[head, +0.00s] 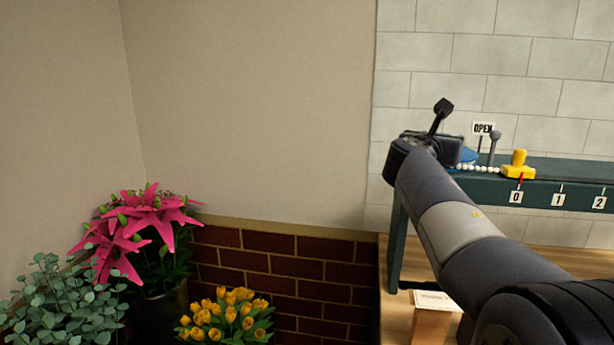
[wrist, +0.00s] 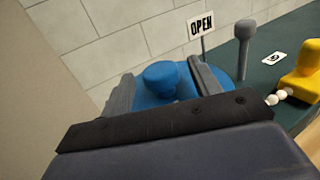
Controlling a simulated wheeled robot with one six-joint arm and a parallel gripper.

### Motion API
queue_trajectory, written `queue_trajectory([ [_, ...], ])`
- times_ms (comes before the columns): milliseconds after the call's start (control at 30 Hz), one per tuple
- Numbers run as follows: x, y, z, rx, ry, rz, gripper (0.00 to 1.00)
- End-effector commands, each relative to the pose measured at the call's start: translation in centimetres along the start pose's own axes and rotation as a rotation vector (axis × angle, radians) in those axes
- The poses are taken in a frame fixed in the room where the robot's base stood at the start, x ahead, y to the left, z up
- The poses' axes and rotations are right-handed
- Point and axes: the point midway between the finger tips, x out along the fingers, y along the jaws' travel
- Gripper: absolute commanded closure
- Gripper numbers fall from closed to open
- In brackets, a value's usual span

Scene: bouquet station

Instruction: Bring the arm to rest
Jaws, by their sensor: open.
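My gripper (wrist: 160,72) is open in the wrist view, with one grey finger on each side of a blue knob (wrist: 163,78). The knob stands on a blue disc (wrist: 226,78) at the end of a dark green bench. Whether either finger touches the knob, I cannot tell. In the head view my arm reaches from the lower right up to the bench's left end. There the wrist hides most of the blue disc (head: 470,155), and the fingertips cannot be made out.
The dark green bench (head: 560,172) carries an OPEN sign (head: 483,129), a grey knobbed post (head: 494,140), white beads (head: 478,168) and a yellow slider (head: 518,168) near mark 0. Pink lilies (head: 150,222), yellow tulips (head: 228,312) and eucalyptus (head: 70,300) stand lower left.

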Motion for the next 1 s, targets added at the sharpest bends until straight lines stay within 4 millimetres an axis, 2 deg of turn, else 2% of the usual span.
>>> queue_trajectory([
  [1000, 0.23, -1.13, 0.4, -0.001, -0.006, 0.454, 0.41],
])
